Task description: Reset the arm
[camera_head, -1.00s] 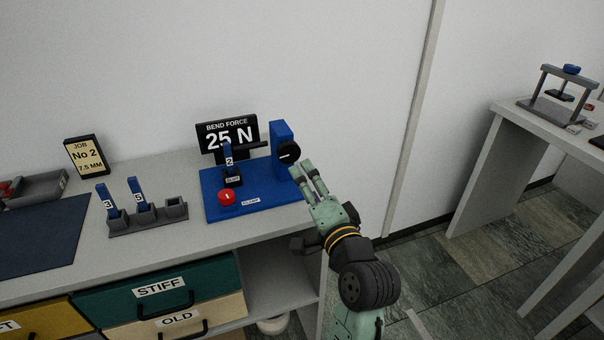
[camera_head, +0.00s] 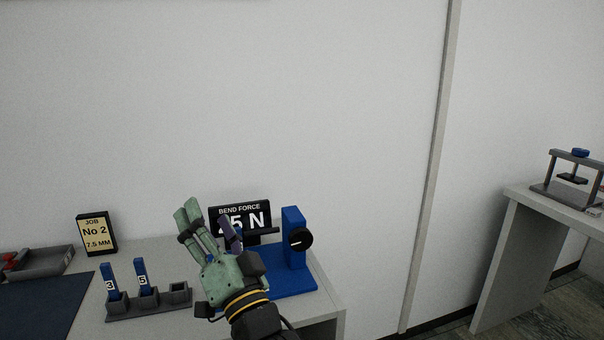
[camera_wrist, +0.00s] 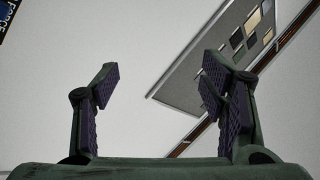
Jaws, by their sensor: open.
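My gripper (camera_head: 208,222) is raised in front of the blue bend press (camera_head: 292,262) in the head view, its fingers pointing up. It hides part of the press base and part of the black "BEND FORCE" display (camera_head: 256,217). In the wrist view my gripper (camera_wrist: 155,90) is open, with nothing between its fingers. A black knob (camera_head: 299,239) shows on the press's upright. The blue strip marked 2 and the red button are hidden behind my gripper.
A grey rack (camera_head: 150,300) holds blue strips marked 3 (camera_head: 110,280) and 5 (camera_head: 142,276). A "JOB No 2" sign (camera_head: 97,233) stands behind, near a grey tray (camera_head: 45,262) and dark mat (camera_head: 45,306). Another table (camera_head: 548,215) with a small press (camera_head: 568,178) is at right.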

